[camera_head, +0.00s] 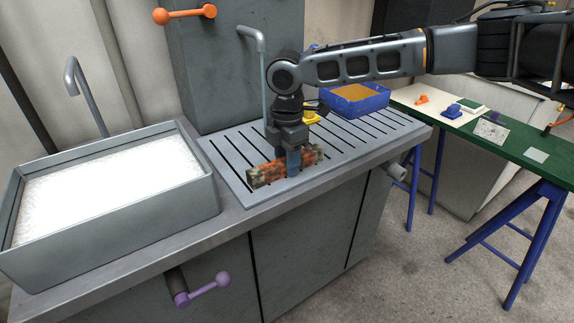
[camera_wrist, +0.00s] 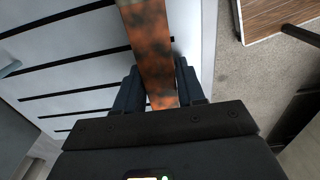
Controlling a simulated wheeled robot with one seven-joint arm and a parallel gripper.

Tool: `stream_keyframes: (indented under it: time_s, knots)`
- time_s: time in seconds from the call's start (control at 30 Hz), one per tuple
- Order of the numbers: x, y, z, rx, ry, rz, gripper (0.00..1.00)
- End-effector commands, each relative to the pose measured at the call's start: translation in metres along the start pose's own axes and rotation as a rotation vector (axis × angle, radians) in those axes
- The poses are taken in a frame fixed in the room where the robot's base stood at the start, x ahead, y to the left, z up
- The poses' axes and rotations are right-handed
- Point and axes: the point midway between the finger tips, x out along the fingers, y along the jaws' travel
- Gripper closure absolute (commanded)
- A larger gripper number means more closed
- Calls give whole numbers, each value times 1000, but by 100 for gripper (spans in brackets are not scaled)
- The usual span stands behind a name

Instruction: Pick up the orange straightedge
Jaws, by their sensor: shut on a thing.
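The orange straightedge (camera_head: 268,172) is a bar mottled orange and dark, on or just above the slotted drain board; I cannot tell whether it touches. My gripper (camera_head: 292,163) points down over it, with its fingers shut on the bar's sides. In the wrist view, the straightedge (camera_wrist: 150,45) runs between the two fingers of my gripper (camera_wrist: 155,92) and out past the top edge of the picture. The fingers hide part of the bar.
The slotted board (camera_head: 235,150) lies on a metal counter. A basin with white contents (camera_head: 190,200) stands left. A blue bin (camera_head: 370,103) and a yellow object (camera_head: 311,117) stand behind my gripper. A thin upright pipe (camera_head: 262,75) rises close behind it. A green-topped table (camera_head: 520,150) stands right.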

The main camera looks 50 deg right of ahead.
Motion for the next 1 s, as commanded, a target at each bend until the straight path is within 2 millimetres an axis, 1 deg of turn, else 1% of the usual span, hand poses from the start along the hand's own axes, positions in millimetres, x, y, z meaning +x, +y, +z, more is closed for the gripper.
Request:
stream_keyframes:
  time_s: [0.03,0.2,0.23,0.5,0.63,0.77,0.87,0.9,1.0]
  knots:
    - [0,0,0,0,0,0,82]
    - [0,0,0,0,0,0,98]
    - [0,0,0,0,0,0,100]
    - [-1,0,0,0,0,1,100]
    - [-6,0,0,0,0,0,100]
    - [-19,0,0,0,1,2,100]
    - [-36,0,0,0,2,2,100]
    - [-44,0,3,2,1,2,100]
    - [-56,2,29,7,0,2,100]
